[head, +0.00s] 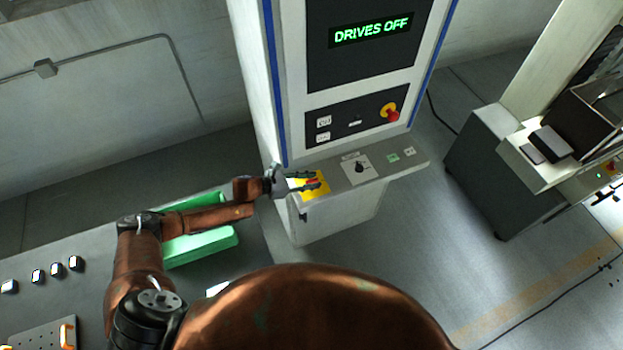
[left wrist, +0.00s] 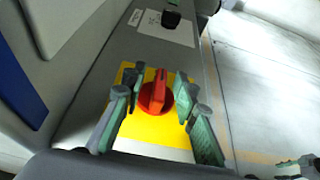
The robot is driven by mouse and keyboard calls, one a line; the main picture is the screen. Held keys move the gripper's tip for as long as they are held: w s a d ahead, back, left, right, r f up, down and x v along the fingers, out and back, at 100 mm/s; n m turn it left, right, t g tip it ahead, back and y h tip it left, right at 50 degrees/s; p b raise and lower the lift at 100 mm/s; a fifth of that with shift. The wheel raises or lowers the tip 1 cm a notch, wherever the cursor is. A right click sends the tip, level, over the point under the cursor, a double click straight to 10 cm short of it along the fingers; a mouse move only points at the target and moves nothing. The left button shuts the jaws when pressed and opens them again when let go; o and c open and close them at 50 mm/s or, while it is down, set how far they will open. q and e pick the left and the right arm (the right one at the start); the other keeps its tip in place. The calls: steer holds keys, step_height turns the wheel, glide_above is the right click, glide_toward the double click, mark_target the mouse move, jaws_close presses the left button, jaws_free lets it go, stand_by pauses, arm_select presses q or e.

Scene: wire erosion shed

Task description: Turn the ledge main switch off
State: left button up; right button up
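The ledge main switch is a red rotary knob (left wrist: 156,92) on a yellow plate (left wrist: 140,127) on the grey ledge (head: 340,176). In the head view the red knob (head: 312,183) shows partly between my fingers. My left gripper (head: 305,181) is over the plate. In the left wrist view my left gripper (left wrist: 155,105) is open, with one green-padded finger on each side of the knob. Gaps show between the fingers and the knob. The knob's raised grip points roughly away along the ledge.
A black selector (head: 359,167) on a white plate and small labelled parts sit further right on the ledge. Above are a red emergency button (head: 391,113) on yellow and a display (head: 371,30) reading "DRIVES OFF". A green case (head: 200,240) lies under my left arm.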

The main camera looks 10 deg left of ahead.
arm_select(q)
steer(key=shift+w+d+f, duration=0.1)
steer(key=shift+d+f, duration=0.05)
steer(key=shift+c, duration=0.5)
jaws_close()
